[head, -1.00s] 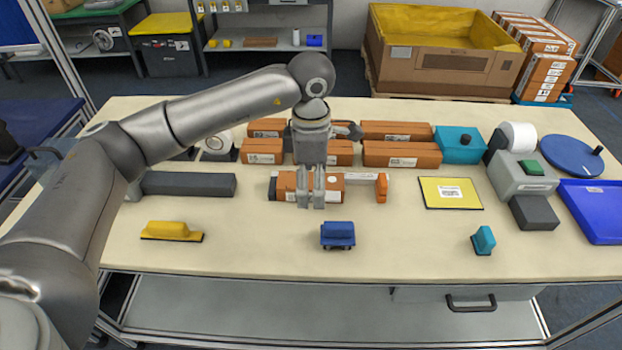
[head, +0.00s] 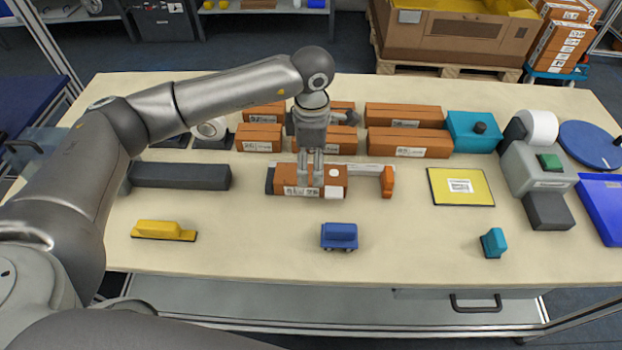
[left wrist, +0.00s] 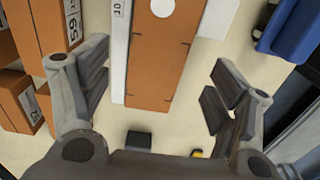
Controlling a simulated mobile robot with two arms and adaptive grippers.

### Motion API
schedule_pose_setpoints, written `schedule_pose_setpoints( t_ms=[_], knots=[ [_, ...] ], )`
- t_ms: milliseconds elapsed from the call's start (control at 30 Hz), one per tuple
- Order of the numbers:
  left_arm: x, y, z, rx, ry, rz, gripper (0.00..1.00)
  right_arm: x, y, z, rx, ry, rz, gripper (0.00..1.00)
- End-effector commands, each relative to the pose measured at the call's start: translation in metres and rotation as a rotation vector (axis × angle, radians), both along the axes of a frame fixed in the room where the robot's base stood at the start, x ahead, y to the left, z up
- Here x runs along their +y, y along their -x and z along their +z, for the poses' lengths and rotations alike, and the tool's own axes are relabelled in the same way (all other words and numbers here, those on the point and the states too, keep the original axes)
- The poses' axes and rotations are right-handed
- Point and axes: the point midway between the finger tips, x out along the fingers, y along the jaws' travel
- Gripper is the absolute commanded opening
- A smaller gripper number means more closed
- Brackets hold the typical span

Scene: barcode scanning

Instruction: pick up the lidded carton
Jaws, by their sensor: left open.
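An orange-brown carton (head: 298,188), which I take to be the lidded carton, lies near the table's middle. It has a dark left end, a white label on its front and a white round spot on top. My left gripper (head: 318,170) points down over its top. In the left wrist view the carton (left wrist: 150,75) runs between the two spread fingers, with visible gaps on both sides; the gripper (left wrist: 158,95) is open and holds nothing. Part of the carton's top is hidden by the fingers in the head view. My right gripper is out of view.
Several orange cartons (head: 408,143) stand behind. A dark grey bar (head: 180,176) lies left.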

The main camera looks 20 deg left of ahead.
Motion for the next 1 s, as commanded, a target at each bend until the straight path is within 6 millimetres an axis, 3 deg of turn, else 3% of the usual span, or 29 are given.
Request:
schedule_pose_setpoints(
  t_ms=[200, 333, 633, 1000],
  knots=[
    [0.002, 0.001, -0.026, 0.006, 0.000, 0.001, 0.81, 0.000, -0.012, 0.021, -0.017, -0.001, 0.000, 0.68],
    [0.002, 0.001, -0.044, 0.004, 0.000, 0.000, 0.81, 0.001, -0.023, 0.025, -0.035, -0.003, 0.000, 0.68],
    [0.002, 0.000, -0.050, 0.000, 0.001, -0.002, 0.81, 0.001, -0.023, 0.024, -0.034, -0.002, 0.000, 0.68],
    [0.002, 0.000, -0.050, 0.001, 0.001, -0.001, 0.34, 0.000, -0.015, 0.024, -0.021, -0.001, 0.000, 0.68]
  ],
)
